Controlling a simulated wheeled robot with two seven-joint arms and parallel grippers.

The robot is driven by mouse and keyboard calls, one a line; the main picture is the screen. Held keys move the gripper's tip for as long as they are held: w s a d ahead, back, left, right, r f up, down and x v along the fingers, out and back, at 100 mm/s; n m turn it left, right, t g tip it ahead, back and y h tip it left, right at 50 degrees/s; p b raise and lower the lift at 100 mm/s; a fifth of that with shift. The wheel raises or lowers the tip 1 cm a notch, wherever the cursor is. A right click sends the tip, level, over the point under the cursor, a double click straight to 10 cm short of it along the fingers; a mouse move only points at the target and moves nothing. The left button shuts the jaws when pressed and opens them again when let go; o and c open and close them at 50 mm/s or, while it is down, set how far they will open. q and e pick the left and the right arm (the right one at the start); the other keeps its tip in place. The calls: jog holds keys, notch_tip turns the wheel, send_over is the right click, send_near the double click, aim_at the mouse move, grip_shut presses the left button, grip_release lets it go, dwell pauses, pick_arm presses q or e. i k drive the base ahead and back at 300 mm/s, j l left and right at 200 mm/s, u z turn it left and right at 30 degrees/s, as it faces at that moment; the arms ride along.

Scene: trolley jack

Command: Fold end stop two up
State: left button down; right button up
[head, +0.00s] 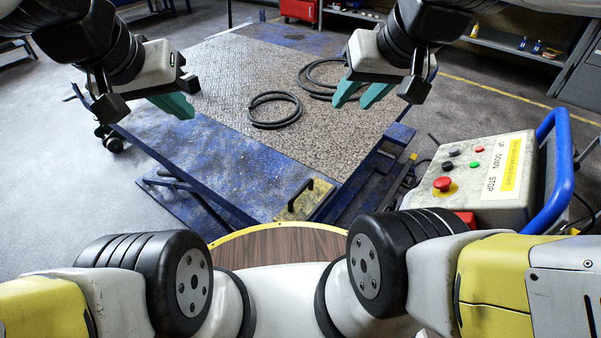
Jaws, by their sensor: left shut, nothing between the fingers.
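The trolley jack's lift table (225,150) has a blue frame and a grey speckled top. A worn yellow plate with a black handle (300,200) lies at its near corner. A blue block (399,134) juts from its right edge. I cannot tell which part is end stop two. My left gripper (184,107) has green fingers and is shut and empty above the table's left side. My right gripper (353,103) has its green fingers apart and empty, above the table's right part. Neither gripper appears to touch the table.
Black hose rings (275,124) lie on the table top. A control box (478,175) with a red stop button and a blue handle stands at the right. A red cabinet (299,9) and a shelf (510,42) stand behind. Grey floor is clear at left.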

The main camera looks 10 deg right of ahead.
aim_at(302, 205)
jog(key=k+z, duration=0.1)
jog(key=k, duration=0.55)
jog(key=z, duration=1.9)
jog(key=j+z, duration=0.25)
jog(key=j, duration=0.15)
jog(key=k+j+z, duration=0.2)
jog(key=j, duration=0.15)
jog(key=k+j+z, duration=0.1)
jog(key=j+z, duration=0.15)
jog(key=j, duration=0.15)
jog(key=k+j+z, duration=0.2)
jog(key=j, duration=0.15)
jog(key=k+j, duration=0.15)
jog(key=j, duration=0.2)
jog(key=k+j, duration=0.15)
jog(key=j, duration=0.15)
jog(key=k+j, duration=0.15)
jog(key=j, duration=0.2)
jog(key=k+j, duration=0.15)
jog(key=j, duration=0.2)
jog(key=k+j, duration=0.2)
jog(key=j, duration=0.1)
